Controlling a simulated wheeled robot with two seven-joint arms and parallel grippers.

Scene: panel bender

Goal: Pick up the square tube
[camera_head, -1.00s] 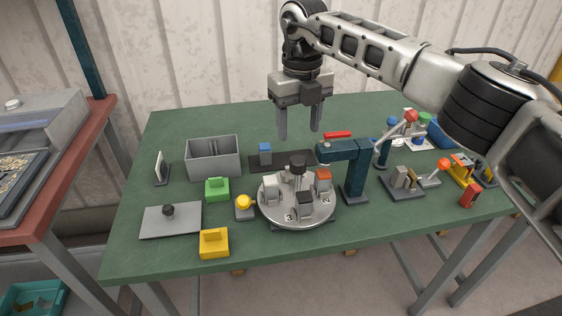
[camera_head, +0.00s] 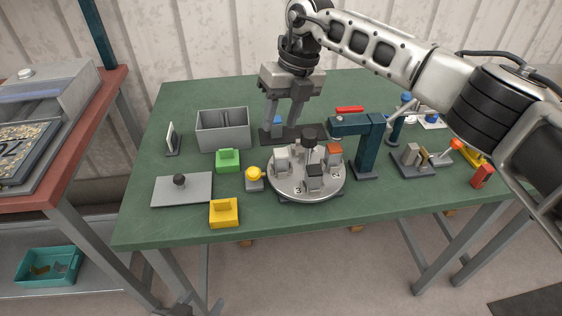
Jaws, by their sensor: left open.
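No part is clearly recognisable as the square tube. My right gripper (camera_head: 283,122) comes in from the right and points down over this plate. Its two fingers are apart, with the block showing at or behind the gap; I cannot tell whether they touch it. A small dark part at the bottom edge looks like my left gripper (camera_head: 180,310), mostly cut off, below the table's front edge.
A round fixture (camera_head: 300,192) with several blocks stands at mid-table beside a teal press (camera_head: 368,145). A grey bin (camera_head: 224,140), green block (camera_head: 228,160), yellow block (camera_head: 223,214) and knobbed plate (camera_head: 182,190) lie left. Lever tools (camera_head: 412,158) crowd the right. The front left corner is clear.

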